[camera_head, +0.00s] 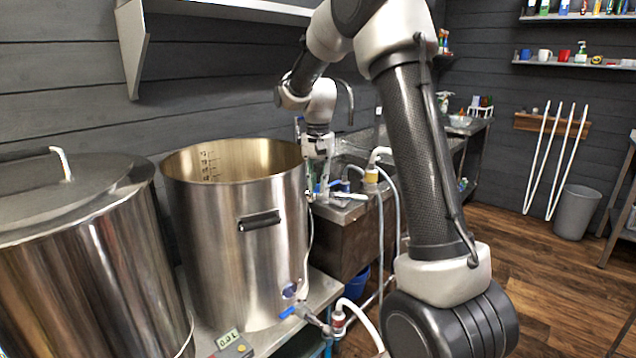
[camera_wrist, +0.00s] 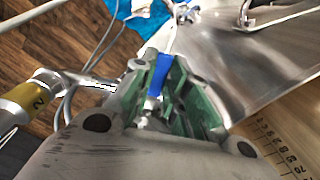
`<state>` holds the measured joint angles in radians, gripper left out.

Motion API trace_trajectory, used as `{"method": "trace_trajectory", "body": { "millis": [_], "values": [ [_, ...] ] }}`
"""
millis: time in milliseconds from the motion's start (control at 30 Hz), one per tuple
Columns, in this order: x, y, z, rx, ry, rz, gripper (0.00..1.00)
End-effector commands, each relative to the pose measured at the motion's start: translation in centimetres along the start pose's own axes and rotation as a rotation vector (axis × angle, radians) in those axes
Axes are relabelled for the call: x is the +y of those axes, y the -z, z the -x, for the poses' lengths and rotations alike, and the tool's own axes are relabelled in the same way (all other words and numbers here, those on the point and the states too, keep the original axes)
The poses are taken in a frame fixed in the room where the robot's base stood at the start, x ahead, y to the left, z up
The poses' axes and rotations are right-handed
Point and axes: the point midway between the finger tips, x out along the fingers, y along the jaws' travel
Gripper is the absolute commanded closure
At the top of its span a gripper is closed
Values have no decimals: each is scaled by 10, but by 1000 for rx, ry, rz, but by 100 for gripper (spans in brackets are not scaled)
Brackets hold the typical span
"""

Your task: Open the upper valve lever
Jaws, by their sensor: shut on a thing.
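My gripper (camera_head: 322,186) points down beside the right rim of the open steel kettle (camera_head: 235,240), by the sink. In the wrist view my gripper (camera_wrist: 166,80) has its green-lined fingers closed on a blue lever (camera_wrist: 160,72), the upper valve lever. The lever runs between the fingers, with a pale pipe or hose beyond it. The valve body under the lever is mostly hidden by the fingers. In the head view the fingers hide most of the gripped lever. A lower valve with a blue lever (camera_head: 288,312) sits at the kettle's base.
A lidded steel kettle (camera_head: 90,260) stands at the left. The steel sink counter (camera_head: 345,212) lies behind and right of my gripper. A yellow-banded fitting (camera_head: 371,175) with hoses is close on the right. A small scale display (camera_head: 230,342) sits below. Open floor lies at the right.

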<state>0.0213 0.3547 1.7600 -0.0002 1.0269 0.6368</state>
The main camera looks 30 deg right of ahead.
Motion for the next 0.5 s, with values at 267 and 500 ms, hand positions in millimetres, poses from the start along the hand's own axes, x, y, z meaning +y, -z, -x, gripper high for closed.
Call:
{"method": "trace_trajectory", "body": {
  "millis": [267,500],
  "values": [
    [2,0,0,0,0,31,100],
    [12,1,0,-1,0,158,100]
  ]
}}
